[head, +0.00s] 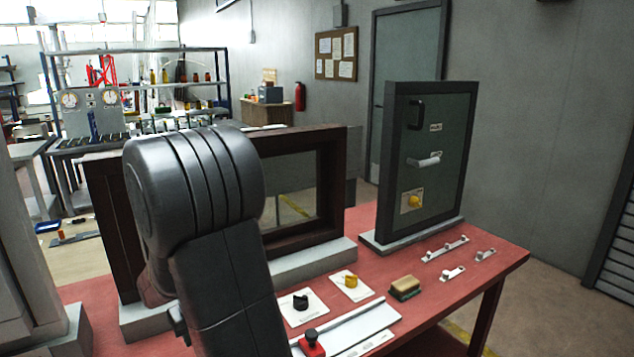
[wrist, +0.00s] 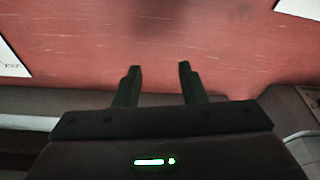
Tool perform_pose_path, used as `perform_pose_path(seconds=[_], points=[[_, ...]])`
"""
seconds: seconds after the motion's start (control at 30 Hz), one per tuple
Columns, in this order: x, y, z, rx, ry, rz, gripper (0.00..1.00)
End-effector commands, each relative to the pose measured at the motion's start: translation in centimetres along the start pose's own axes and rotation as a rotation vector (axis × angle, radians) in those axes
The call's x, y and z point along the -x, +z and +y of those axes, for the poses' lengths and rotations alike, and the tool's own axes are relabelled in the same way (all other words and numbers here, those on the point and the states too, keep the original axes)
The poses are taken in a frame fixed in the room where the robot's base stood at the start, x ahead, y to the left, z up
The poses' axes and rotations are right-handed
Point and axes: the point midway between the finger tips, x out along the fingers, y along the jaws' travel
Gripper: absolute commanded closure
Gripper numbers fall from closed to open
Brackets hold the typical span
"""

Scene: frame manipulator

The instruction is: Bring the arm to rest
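My arm (head: 205,200) rises large and dark in the front of the head view, bent at a rounded joint over the near edge of the red table. My gripper is hidden in the head view. In the wrist view my gripper (wrist: 158,80) shows two dark fingers standing apart with only bare red table surface (wrist: 160,45) beyond them. It is open and nothing is between the fingers.
The red table (head: 490,262) carries a dark wooden frame (head: 335,190), an upright panel with handles (head: 450,130), a sponge-like block (head: 405,288), knobs on white plates (head: 351,283) and a red-knobbed slider (head: 312,343). Small metal handles (head: 445,248) lie at the right.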

Motion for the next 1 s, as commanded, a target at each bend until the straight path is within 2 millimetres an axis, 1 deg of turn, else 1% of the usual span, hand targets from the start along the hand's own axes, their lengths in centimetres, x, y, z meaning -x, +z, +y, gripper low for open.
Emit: perform_pose_path(seconds=[0.03,0.27,0.3,0.4,0.5,0.87,1.0], points=[[-1.1,0.3,0.0,0.0,0.0,-0.006,0.63],[-4.8,1.4,0.0,0.0,0.0,-0.003,0.63],[-4.8,1.4,0.0,0.0,0.0,0.001,0.63],[-3.5,1.3,0.0,0.0,0.0,0.004,0.63],[-2.8,1.3,0.0,0.0,0.0,0.003,0.63],[-2.5,1.4,0.0,0.0,0.0,-0.001,0.63],[-2.2,1.6,0.3,-0.005,0.003,-0.007,0.63]])
